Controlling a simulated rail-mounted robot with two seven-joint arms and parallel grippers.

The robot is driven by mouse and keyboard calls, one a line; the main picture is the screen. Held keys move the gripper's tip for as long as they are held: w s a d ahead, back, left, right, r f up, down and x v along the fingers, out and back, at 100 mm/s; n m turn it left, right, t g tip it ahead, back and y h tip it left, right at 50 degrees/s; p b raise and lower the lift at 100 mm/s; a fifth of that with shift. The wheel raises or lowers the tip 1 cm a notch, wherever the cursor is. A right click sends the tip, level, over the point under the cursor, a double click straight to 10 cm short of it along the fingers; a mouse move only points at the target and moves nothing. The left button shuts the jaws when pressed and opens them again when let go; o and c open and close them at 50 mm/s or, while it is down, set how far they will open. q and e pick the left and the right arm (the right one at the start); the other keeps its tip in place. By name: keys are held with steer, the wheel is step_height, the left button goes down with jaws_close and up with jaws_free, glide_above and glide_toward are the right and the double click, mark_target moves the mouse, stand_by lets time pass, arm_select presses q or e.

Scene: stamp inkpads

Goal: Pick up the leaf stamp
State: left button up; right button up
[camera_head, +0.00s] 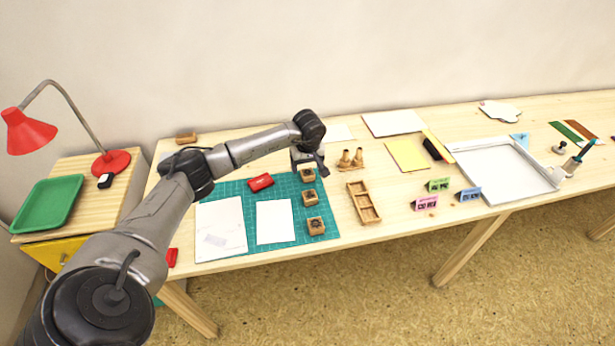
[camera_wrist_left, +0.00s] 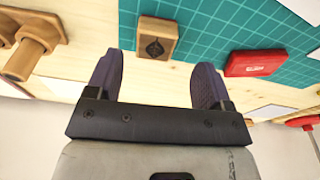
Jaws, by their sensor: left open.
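Three wooden block stamps stand in a row on the right part of the green cutting mat (camera_head: 335,188): a far one (camera_head: 308,176), a middle one (camera_head: 310,197) and a near one (camera_head: 316,225). Their dark top marks are too small to tell apart in the head view. My left gripper (camera_head: 307,164) is open and empty above the far stamp. In the left wrist view, one wooden stamp (camera_wrist_left: 157,38) with a dark, leaf-like mark lies ahead of the open left gripper (camera_wrist_left: 155,75), apart from both fingers. My right gripper is not in view.
A red box (camera_head: 261,182) and white paper sheets (camera_head: 275,221) lie on the mat left of the stamps. Wooden handled stamps (camera_head: 351,158) and a wooden divided tray (camera_head: 364,203) stand to the right. Small coloured cards (camera_head: 438,185) stand farther right.

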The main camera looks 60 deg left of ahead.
mark_target(308, 172)
arm_select(q)
steer(key=f, duration=0.1)
steer(key=f+b, duration=0.1)
steer(key=f, duration=0.1)
steer(key=shift+w+a+f, duration=0.15)
steer(key=shift+w+f, duration=0.2)
steer(key=shift+f, duration=0.05)
steer(key=shift+a+f, duration=0.1)
steer(key=shift+f, duration=0.3)
steer(key=c, duration=1)
steer(key=shift+r, duration=0.15)
steer(key=shift+r, duration=0.5)
steer(key=r, duration=0.1)
steer(key=r+p, duration=0.1)
steer(key=r, duration=0.1)
steer(key=shift+w+d+r, duration=0.15)
steer(key=shift+d+r, duration=0.1)
steer(key=shift+r, duration=0.05)
steer(key=w+d+r+p, duration=0.3)
steer(key=d+r, duration=0.3)
steer(key=d, duration=0.4)
steer(key=shift+w+d, duration=0.2)
steer(key=shift+w, duration=0.35)
